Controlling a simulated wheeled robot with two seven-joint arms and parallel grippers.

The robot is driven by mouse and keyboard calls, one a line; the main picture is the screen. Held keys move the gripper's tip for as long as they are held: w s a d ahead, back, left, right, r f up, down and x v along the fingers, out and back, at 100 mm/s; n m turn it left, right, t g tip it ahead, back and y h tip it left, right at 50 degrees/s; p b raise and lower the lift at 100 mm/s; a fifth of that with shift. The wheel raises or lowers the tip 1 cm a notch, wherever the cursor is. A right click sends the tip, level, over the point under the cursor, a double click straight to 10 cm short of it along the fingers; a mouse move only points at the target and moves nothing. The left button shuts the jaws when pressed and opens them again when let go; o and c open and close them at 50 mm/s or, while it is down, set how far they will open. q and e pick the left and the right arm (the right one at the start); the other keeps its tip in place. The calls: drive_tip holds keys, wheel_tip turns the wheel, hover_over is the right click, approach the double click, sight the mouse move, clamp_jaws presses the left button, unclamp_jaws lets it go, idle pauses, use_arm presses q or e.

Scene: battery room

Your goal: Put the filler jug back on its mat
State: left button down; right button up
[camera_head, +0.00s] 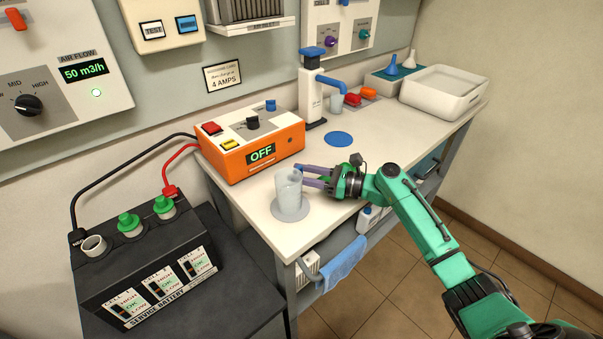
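The filler jug (288,186), a pale translucent cup, stands upright on a round grey mat (291,214) near the front left corner of the white bench. My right gripper (300,176) reaches in from the right. Its two purple fingers are apart, with their tips close to the jug's right side. I cannot tell whether they touch the jug or whether its handle lies between them. My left gripper is not in view.
An orange charger (290,138) reading OFF stands behind the jug. A round blue mat (338,139) lies bare farther back. A blue-topped dispenser (312,90) and white tub (440,95) stand behind. A black battery (150,265) is at left. The bench's right middle is clear.

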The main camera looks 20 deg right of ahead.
drive_tip(key=shift+d, duration=0.1)
drive_tip(key=shift+s+d+f, duration=0.15)
drive_tip(key=shift+s+d, duration=0.1)
drive_tip(key=b+v, duration=0.2)
drive_tip(key=v, duration=1.1)
drive_tip(key=shift+s+d, duration=0.2)
drive_tip(key=shift+d, duration=0.15)
